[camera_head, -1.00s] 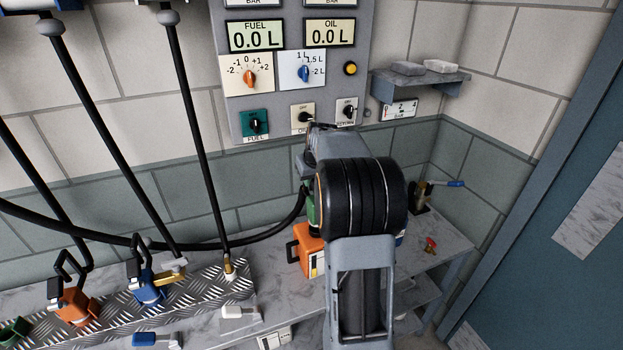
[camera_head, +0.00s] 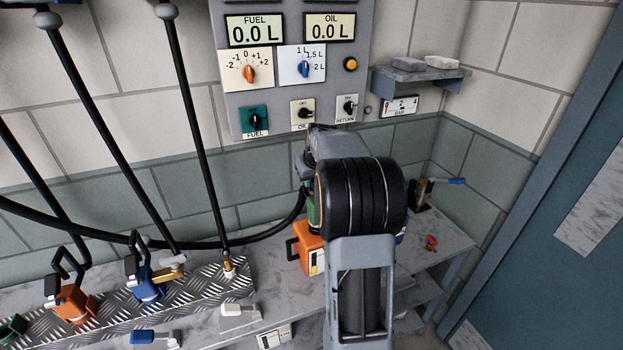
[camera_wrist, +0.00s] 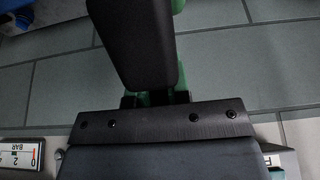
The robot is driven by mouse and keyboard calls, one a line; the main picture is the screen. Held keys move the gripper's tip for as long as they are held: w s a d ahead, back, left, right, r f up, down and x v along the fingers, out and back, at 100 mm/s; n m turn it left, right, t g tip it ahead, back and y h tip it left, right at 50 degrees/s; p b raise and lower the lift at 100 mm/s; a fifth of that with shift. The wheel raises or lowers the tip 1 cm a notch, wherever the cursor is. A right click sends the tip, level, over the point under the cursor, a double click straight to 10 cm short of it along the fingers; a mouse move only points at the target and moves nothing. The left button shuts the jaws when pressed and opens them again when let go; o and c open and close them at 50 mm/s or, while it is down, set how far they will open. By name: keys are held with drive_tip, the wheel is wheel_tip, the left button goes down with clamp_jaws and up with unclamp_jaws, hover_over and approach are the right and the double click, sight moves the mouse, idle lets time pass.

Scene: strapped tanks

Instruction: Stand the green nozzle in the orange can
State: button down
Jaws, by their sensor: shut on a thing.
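The orange can (camera_head: 304,248) stands on the grey bench, partly hidden behind my arm. The green nozzle (camera_head: 313,213) shows as a green strip just above the can, at the left edge of my arm, with a black hose running to it from the left. In the wrist view a piece of the green nozzle (camera_wrist: 166,97) shows behind the dark jaw parts of my gripper (camera_wrist: 155,95). My gripper is shut on the nozzle. My arm hides whether the nozzle's lower end is inside the can's opening or just above it.
A tread-plate rack (camera_head: 205,292) at the left holds orange, blue and brass-tipped fittings on black hoses. A wall panel (camera_head: 282,92) with dials and switches rises behind my arm. A small red valve (camera_head: 431,243) lies on the bench at the right. A shelf (camera_head: 421,78) juts from the wall.

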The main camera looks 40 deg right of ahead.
drive_tip(key=shift+f+b, duration=0.35)
drive_tip(key=shift+f, duration=0.15)
drive_tip(key=c, duration=1)
unclamp_jaws()
drive_tip(key=shift+f, duration=0.1)
drive_tip(key=b+v, duration=0.1)
drive_tip(key=v, duration=1.3)
drive_tip(key=shift+s, duration=0.15)
